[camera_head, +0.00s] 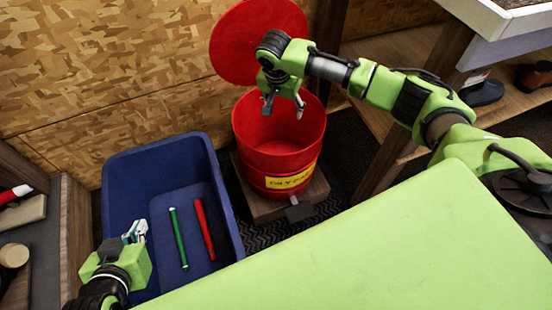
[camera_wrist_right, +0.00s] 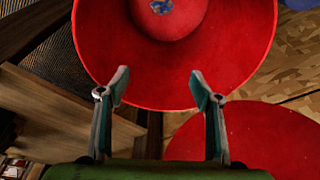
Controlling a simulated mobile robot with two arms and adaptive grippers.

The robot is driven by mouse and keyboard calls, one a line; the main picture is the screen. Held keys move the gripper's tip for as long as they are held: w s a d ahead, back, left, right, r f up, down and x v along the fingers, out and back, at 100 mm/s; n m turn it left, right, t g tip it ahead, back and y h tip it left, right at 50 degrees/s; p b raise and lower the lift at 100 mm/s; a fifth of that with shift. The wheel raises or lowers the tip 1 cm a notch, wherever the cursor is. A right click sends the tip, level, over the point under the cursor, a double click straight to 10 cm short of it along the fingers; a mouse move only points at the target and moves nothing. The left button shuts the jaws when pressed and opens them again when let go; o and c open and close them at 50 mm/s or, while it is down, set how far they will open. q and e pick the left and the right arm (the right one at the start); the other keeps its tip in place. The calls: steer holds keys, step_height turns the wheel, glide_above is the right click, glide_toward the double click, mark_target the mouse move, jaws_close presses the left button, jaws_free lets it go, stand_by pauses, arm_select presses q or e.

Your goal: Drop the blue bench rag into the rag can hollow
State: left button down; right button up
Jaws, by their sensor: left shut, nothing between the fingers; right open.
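The red rag can (camera_head: 280,160) stands with its round lid (camera_head: 245,40) up behind it. My right gripper (camera_head: 284,107) is open and empty above the can's mouth. In the right wrist view its two fingers (camera_wrist_right: 158,85) are spread, with the can's inside (camera_wrist_right: 215,60) beyond them. A small blue patterned cloth, likely the blue bench rag (camera_wrist_right: 161,6), lies at the bottom of the can, apart from the fingers. My left gripper (camera_head: 137,232) is shut and empty over the left side of the blue bin.
The blue bin (camera_head: 215,170) left of the can holds a green grip (camera_head: 178,238) and a red grip (camera_head: 204,229). The can stands on a wooden block (camera_head: 262,205) with a pedal in front. A wooden shelf (camera_head: 400,60) is at the right.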

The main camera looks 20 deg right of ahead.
steer(key=v, duration=0.9)
steer(key=shift+r, duration=0.35)
steer(key=shift+s+f, duration=0.1)
steer(key=shift+s, duration=0.05)
